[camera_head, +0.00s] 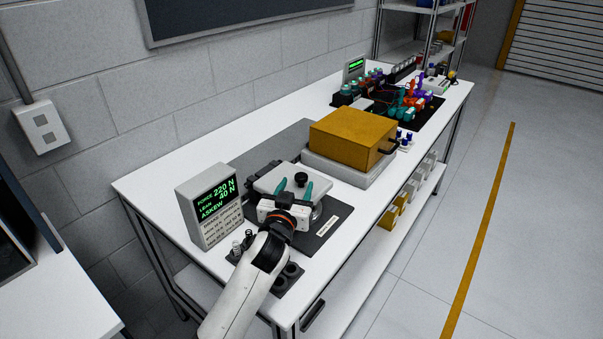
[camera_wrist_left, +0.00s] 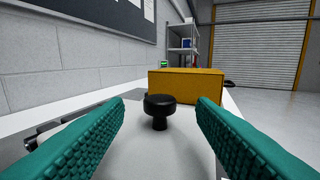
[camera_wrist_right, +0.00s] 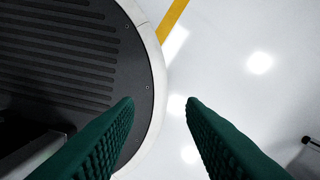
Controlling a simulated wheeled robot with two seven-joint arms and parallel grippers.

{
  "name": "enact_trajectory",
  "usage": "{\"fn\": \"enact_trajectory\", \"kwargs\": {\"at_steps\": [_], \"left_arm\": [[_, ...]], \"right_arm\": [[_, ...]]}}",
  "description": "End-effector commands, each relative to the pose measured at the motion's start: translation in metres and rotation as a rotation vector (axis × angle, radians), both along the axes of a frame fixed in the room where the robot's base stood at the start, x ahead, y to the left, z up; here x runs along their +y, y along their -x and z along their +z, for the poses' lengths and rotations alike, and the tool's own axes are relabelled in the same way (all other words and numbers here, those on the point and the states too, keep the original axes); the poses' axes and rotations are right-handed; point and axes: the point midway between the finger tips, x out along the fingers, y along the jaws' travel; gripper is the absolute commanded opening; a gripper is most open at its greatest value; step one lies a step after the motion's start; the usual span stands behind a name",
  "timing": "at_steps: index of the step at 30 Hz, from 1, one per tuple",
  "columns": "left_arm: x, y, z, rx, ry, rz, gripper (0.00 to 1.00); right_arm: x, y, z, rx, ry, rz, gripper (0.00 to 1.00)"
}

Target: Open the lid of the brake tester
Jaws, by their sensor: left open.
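A pale grey plate (camera_head: 272,180) with a round black knob (camera_head: 301,179) lies on the bench; it looks like the brake tester's lid, and it appears closed. My left gripper (camera_head: 294,188) is over this plate with its teal fingers apart. In the left wrist view the knob (camera_wrist_left: 160,103) stands upright on its stem, in line with the gap between the fingers and touching neither. How far beyond the fingertips it is, I cannot tell. My right gripper (camera_wrist_right: 160,102) is open and empty over the floor, outside the head view.
A display (camera_head: 210,205) reading 220 N, 40 N and ASKEW stands left of the plate. A yellow box (camera_head: 352,137) with a black handle sits on a grey base behind it. Small cylinders (camera_head: 243,243) stand near the front edge. The bench's left end (camera_head: 150,190) is clear.

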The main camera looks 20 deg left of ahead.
Motion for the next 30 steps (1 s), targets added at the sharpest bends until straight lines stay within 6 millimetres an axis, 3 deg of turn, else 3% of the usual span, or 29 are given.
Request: {"fn": "enact_trajectory", "kwargs": {"at_steps": [3, 9, 21, 23, 30], "left_arm": [[0.001, -0.023, 0.001, 0.0, -0.001, 0.0, 0.51], [0.002, -0.047, 0.0, 0.0, 0.0, 0.0, 0.51], [0.002, -0.055, -0.001, 0.001, 0.001, 0.0, 0.51], [0.002, -0.054, -0.001, 0.001, 0.001, 0.0, 0.44], [0.002, -0.054, -0.001, 0.001, 0.001, 0.0, 0.05]], "right_arm": [[0.0, -0.007, 0.003, -0.01, 0.0, 0.0, 0.36], [0.001, -0.027, 0.006, -0.041, -0.004, 0.0, 0.36], [0.001, -0.02, 0.006, -0.03, -0.002, 0.0, 0.36], [0.001, -0.018, 0.005, -0.028, -0.002, 0.0, 0.36], [0.0, -0.017, 0.005, -0.026, -0.001, 0.0, 0.36]]}}
